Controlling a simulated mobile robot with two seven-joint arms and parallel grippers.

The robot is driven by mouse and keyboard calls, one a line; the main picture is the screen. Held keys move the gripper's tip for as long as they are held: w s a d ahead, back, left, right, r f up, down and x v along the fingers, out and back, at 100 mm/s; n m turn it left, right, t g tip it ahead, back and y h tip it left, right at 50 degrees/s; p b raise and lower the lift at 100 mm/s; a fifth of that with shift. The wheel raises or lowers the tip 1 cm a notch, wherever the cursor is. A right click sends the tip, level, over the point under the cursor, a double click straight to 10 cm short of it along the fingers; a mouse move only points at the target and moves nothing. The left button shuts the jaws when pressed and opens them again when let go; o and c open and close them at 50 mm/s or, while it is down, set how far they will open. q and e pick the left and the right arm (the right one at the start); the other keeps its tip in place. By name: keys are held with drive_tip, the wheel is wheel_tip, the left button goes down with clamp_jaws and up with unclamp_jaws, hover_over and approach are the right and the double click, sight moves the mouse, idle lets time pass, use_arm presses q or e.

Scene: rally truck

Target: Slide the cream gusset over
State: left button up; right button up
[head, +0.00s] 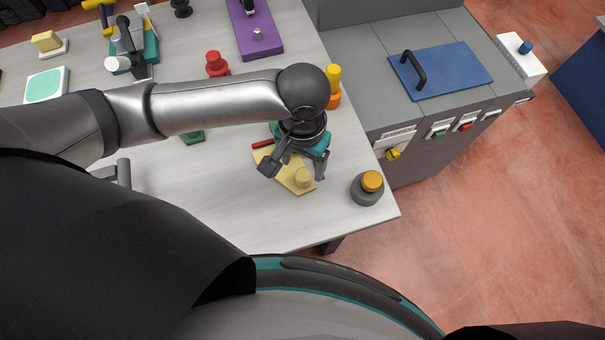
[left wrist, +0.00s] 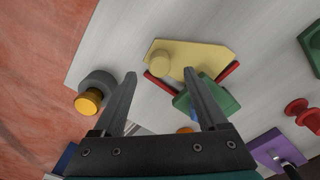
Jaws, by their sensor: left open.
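The cream gusset (head: 296,185) is a flat, pale yellow angled plate with a round knob. It lies on the grey table near the front right corner. It also shows in the left wrist view (left wrist: 205,56), with the knob at its left end. My left gripper (head: 295,170) is above the gusset, fingers pointing down and apart, with nothing held. In the left wrist view my left gripper (left wrist: 160,73) has its two fingers spread, with the right fingertip overlapping the gusset's lower edge. I cannot tell whether it touches. My right gripper is not in view.
Red strips (left wrist: 230,72) lie along the gusset's edges, with a green block (left wrist: 222,97) close by. A grey knob with an orange top (head: 370,184) stands at the table corner. A grey cabinet (head: 440,120) adjoins the right side. Bare table (head: 230,215) lies in front.

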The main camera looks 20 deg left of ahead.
sight(303, 175)
use_arm(q)
wheel_tip(303, 175, down, 7)
drive_tip(key=shift+r+b, duration=0.15)
drive_tip(key=shift+b, duration=0.5)
drive_tip(key=shift+c, duration=0.2)
clamp_jaws()
drive_tip(key=shift+o, duration=0.2)
unclamp_jaws()
